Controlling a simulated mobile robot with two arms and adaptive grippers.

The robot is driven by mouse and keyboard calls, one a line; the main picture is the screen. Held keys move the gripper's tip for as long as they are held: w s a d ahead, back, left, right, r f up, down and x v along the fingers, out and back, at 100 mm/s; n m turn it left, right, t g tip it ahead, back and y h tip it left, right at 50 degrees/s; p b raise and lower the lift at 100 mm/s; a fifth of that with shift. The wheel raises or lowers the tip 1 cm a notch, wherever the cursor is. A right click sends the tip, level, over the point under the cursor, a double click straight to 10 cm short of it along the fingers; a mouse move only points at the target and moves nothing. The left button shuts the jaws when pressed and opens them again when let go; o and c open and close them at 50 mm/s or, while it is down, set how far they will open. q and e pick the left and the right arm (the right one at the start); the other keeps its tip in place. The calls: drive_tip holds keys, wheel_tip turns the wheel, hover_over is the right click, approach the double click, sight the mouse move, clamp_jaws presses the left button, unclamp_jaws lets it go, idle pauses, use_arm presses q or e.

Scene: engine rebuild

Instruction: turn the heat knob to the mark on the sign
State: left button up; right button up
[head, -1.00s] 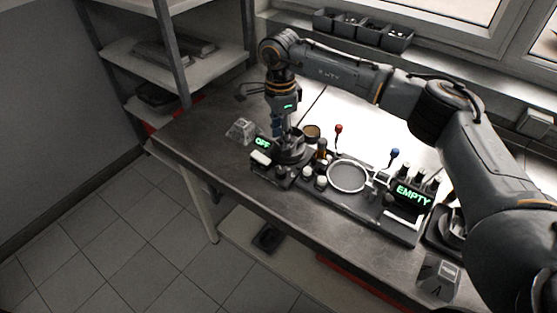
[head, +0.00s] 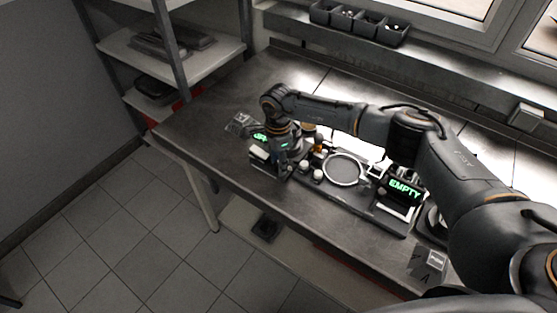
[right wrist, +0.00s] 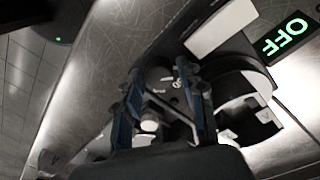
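My right gripper (head: 283,172) points down at the front left end of the dark console, beside the OFF display (head: 260,137). In the right wrist view its two fingers (right wrist: 160,76) stand apart on either side of a dark round knob (right wrist: 161,84) with small white marks near it. This looks like the heat knob; I cannot tell whether the fingers touch it. The gripper hides it in the head view. The green OFF display (right wrist: 286,34) also shows in the right wrist view. A small sign (head: 239,122) stands behind the display; its mark is too small to read. My left gripper is out of view.
The console has a round plate (head: 344,169), white-topped knobs (head: 317,174) and an EMPTY display (head: 405,188). Another small sign (head: 428,262) stands at the front right of the bench (head: 215,150). Bins (head: 360,22) sit on the window ledge. The left end of the bench is clear.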

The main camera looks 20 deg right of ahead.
clamp_jaws()
drive_tip(key=shift+f+m+b, duration=0.1)
drive_tip(key=shift+m+b, duration=1.1)
drive_tip(key=shift+m, duration=0.3)
drive_tip(key=m+b, duration=0.2)
drive_tip(key=m, duration=0.1)
drive_tip(key=shift+m, duration=0.4)
drive_tip(key=m+b, duration=0.3)
drive_tip(key=m, duration=0.3)
drive_tip(key=m+b, duration=0.1)
drive_tip(key=m, duration=0.2)
drive_tip(key=shift+m, duration=0.4)
use_arm(q)
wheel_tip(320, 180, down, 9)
drive_tip(key=b, duration=0.1)
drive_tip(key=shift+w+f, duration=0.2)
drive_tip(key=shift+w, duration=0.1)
use_arm(e)
drive_tip(key=shift+d+r+m, duration=0.1)
drive_tip(key=shift+r+m, duration=0.1)
drive_tip(key=shift+m, duration=1.4)
